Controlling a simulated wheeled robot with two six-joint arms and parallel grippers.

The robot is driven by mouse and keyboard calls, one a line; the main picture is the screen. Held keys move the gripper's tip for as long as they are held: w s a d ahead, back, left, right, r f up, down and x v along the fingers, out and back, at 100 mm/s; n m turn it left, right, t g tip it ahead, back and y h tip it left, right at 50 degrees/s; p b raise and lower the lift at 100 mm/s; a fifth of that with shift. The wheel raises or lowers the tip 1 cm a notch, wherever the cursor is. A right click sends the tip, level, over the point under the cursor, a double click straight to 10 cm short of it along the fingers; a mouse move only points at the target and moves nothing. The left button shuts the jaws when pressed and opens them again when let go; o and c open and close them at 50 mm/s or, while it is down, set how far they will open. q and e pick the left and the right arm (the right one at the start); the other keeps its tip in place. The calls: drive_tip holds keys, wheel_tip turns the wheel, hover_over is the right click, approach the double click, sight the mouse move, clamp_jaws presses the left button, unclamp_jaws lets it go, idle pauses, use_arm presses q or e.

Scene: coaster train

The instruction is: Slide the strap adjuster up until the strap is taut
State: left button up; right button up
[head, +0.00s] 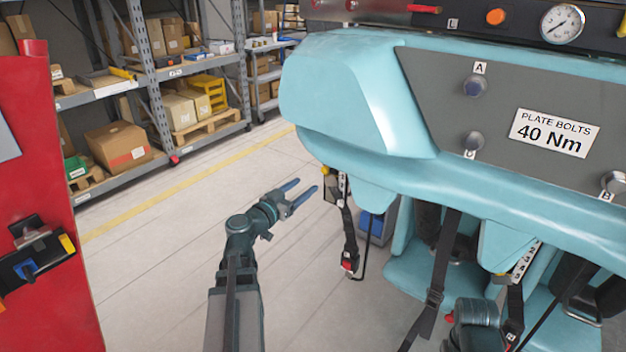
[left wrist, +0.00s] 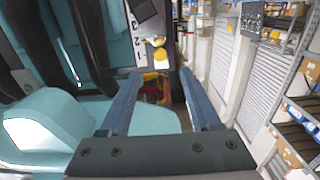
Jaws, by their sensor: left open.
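A black strap (head: 443,250) hangs down in front of the light teal seats in the head view. A dark strap adjuster (head: 434,298) sits low on it, and the strap runs on below it. How tight the strap is I cannot tell. My left gripper (head: 303,188) is open and empty, well to the left of this strap. Its two blue fingers also show in the left wrist view (left wrist: 160,74), with nothing held between them. Part of my right arm shows at the lower right, near the adjuster; its gripper fingers are not visible.
A shorter black strap with a red button (head: 348,265) hangs just right of my left gripper. A numbered plate (head: 525,262) hangs by the right seat. The teal coaster body (head: 350,95) overhangs the straps. A red cabinet (head: 60,200) stands left; floor between is clear.

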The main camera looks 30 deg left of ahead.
use_arm(q)
drive_tip(key=s, duration=0.5)
drive_tip(key=shift+a, duration=0.25)
drive_tip(key=shift+w, duration=0.1)
idle(0.4)
drive_tip(key=w+d+f+m+g+h, duration=0.1)
drive_tip(key=d+f+m+g+h, duration=0.3)
drive_tip(key=d, duration=0.9)
drive_tip(key=w+d+f+g+h, duration=0.1)
drive_tip(key=d+f+g+h, duration=0.1)
drive_tip(key=d+f+g, duration=0.8)
drive_tip(key=s+d+f+g+y, duration=0.2)
drive_tip(key=s+d+f+y, duration=0.2)
drive_tip(key=s+d, duration=0.35)
drive_tip(key=s+d+f+g+y, duration=0.2)
drive_tip(key=s+d+f+y, duration=0.3)
drive_tip(key=d, duration=0.4)
wheel_tip(320, 180, up, 16)
drive_tip(key=s+n+p, duration=0.1)
drive_tip(key=p, duration=1.3)
drive_tip(key=shift+s+a+f+h, duration=0.25)
drive_tip(key=shift+s+a+h, duration=0.05)
drive_tip(key=shift+a, duration=0.05)
